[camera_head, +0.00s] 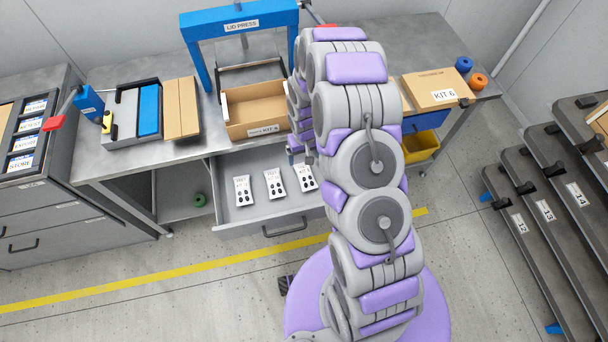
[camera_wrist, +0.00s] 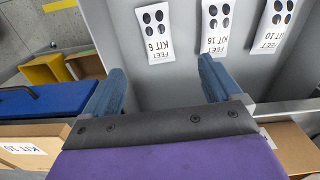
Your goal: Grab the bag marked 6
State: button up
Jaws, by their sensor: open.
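The bag marked 6, a white FEET bag with dark oval pads, lies in the open drawer. It shows upside down in the wrist view (camera_wrist: 156,32), and I take it to be the rightmost of three bags in the head view (camera_head: 306,178). The bag marked 16 (camera_wrist: 216,27) is beside it, and the bag marked 10 (camera_wrist: 272,25) is beyond that. My gripper (camera_wrist: 162,82) is open and empty. Its blue fingers are apart near the drawer's back edge, with the bag marked 6 between their lines, clear of both. My arm covers much of the head view.
The grey drawer (camera_head: 262,222) stands out from the bench under the LID PRESS (camera_head: 240,25). An open carton (camera_head: 255,110) sits above the drawer. Floor in front is clear.

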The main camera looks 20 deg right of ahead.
jog(key=f, duration=0.2)
jog(key=d+f, duration=0.1)
jog(key=f, duration=0.2)
jog(key=shift+d+f+b, duration=0.1)
jog(key=shift+d+b, duration=0.1)
jog(key=shift+b, duration=0.2)
send_over(306, 177)
jog(key=f, duration=0.4)
jog(key=shift+w+a+f+b, duration=0.1)
jog(key=shift+w+a+b, duration=0.15)
jog(key=shift+b, duration=0.1)
jog(key=shift+a+f, duration=0.2)
jog(key=shift+f, duration=0.25)
jog(key=f, duration=0.1)
jog(key=d+f+b, duration=0.1)
jog(key=f, duration=0.2)
jog(key=shift+s+d, duration=0.25)
jog(key=shift+d, duration=0.1)
jog(key=shift+w+a+f, duration=0.1)
jog(key=shift+a+f, duration=0.05)
jog(key=shift+f, duration=0.4)
jog(key=shift+a, duration=0.4)
jog(key=shift+c, duration=0.6)
jog(key=shift+d, duration=0.45)
jog(key=c, duration=0.8)
jog(key=shift+a, duration=0.15)
jog(key=shift+c, duration=1.4)
jog(key=shift+a, duration=0.15)
